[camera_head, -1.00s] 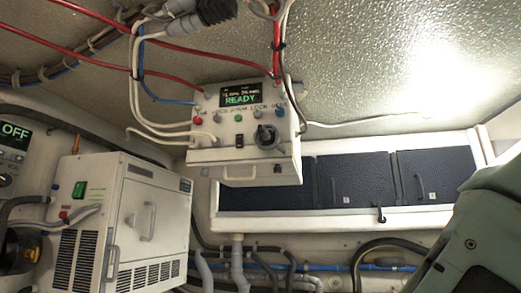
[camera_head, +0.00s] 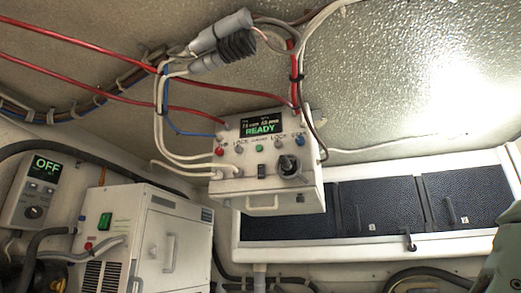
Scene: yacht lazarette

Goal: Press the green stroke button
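A white control box (camera_head: 268,187) hangs from the ceiling near the middle of the view. Its screen (camera_head: 261,127) reads READY in green. Below the screen is a row of small buttons, with a small green button (camera_head: 259,149) in the middle. The labels over the buttons are too small to read surely. A red button (camera_head: 220,152) is at the row's left and a blue one (camera_head: 300,141) at its right. A black rocker switch (camera_head: 261,171) and a dark knob (camera_head: 290,166) sit below. My gripper is not in view; a grey-green part of my arm shows at the lower right edge.
White and red cables (camera_head: 191,152) run to the box's left side and top. A white cabinet (camera_head: 159,238) with a green switch (camera_head: 104,221) stands lower left, beside a panel reading OFF (camera_head: 46,167). Dark locker doors (camera_head: 376,208) line the back right.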

